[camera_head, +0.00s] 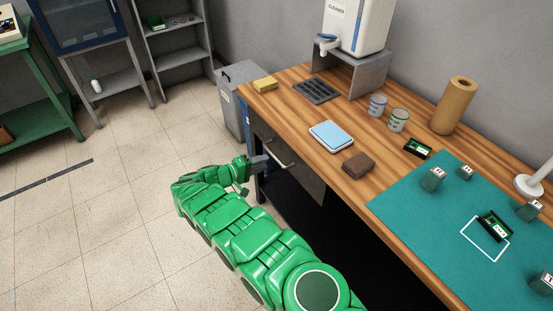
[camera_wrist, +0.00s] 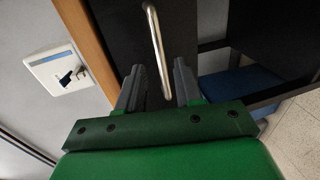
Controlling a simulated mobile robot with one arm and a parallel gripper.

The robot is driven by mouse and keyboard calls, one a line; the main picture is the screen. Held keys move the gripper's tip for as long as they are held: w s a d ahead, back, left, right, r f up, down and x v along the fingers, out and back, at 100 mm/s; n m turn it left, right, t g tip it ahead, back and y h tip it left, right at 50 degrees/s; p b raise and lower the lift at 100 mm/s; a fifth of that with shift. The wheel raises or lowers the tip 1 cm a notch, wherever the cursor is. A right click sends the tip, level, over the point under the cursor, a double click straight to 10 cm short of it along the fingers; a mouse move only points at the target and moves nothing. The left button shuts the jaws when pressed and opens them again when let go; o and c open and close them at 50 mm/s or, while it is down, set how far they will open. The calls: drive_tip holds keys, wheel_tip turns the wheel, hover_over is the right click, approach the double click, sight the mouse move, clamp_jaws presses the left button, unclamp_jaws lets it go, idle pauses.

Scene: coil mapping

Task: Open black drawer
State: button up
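The black drawer (camera_head: 303,178) is under the wooden table top, at its left end in the head view. It looks shut. Its front also shows as a dark panel in the wrist view (camera_wrist: 112,32). A silver bar handle (camera_head: 279,154) is on the front; in the wrist view the handle (camera_wrist: 156,42) runs down toward the gap between my fingers. My gripper (camera_head: 262,163) is at the drawer front, close to the handle. In the wrist view my gripper (camera_wrist: 158,82) is open, with the handle's near end in line with the gap. I cannot tell whether a finger touches it.
The wooden table (camera_head: 290,95) carries a blue-topped box (camera_head: 331,135), a brown block (camera_head: 356,165), cans and a green mat (camera_head: 400,205). A grey bin (camera_head: 236,95) stands beyond the table's left end. The floor left of my arm is clear.

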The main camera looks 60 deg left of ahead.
sight(277, 159)
drive_tip(key=shift+x, duration=3.55)
drive_tip(key=shift+c, duration=0.3)
clamp_jaws()
